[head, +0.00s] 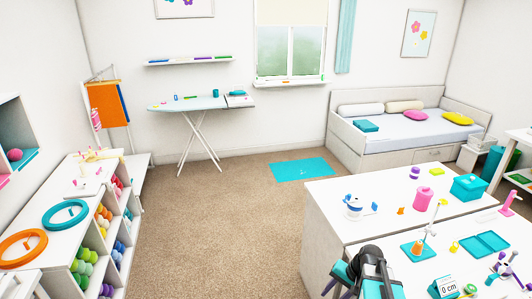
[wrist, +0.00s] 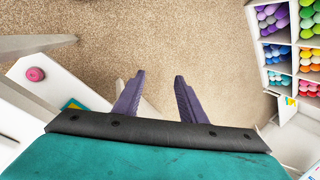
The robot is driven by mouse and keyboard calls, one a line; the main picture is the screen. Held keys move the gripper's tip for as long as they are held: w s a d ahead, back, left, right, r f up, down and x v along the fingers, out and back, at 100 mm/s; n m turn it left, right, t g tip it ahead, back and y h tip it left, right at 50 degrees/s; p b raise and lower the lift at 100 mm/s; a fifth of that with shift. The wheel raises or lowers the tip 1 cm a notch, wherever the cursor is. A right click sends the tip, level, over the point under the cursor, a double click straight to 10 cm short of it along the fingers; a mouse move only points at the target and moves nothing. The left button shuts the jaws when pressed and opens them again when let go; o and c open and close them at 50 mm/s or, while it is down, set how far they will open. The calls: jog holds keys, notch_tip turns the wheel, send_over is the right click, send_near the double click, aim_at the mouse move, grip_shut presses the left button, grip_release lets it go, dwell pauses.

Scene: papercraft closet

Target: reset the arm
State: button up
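My gripper (wrist: 160,75) shows in the wrist view as two purple fingers reaching up from a black bar on a teal body. The fingers stand apart with nothing between them, over beige carpet (wrist: 170,30). In the head view my black and teal arm (head: 370,268) shows at the bottom, in front of the white table's left side. A small purple part (head: 329,287) shows at its lower left; the fingers themselves are not clear there.
A white table (head: 330,205) at right holds a pink canister (head: 422,198), a teal box (head: 468,187) and several small items. A white shelf unit (head: 35,255) with coloured rolls stands left. An ironing board (head: 190,103) and a daybed (head: 400,130) are behind. Open carpet (head: 210,225) lies between.

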jog(key=s+a+f+n+g+h, duration=0.1)
jog(key=s+a+f+n+h, duration=0.2)
jog(key=a+n, duration=0.35)
jog(key=s+f+g+b, duration=0.2)
jog(key=s+f+b, duration=0.5)
jog(key=f, duration=0.6)
jog(key=s+f+g+b, duration=0.1)
jog(key=s+f+b, duration=0.6)
jog(key=s+f, duration=0.3)
jog(key=s+f+g+b, duration=0.2)
jog(key=s+f+b, duration=0.6)
jog(key=f, duration=0.8)
jog(key=shift+s+a+f+g+h, duration=0.3)
jog(key=shift+s+f, duration=0.05)
jog(key=shift+s, duration=0.3)
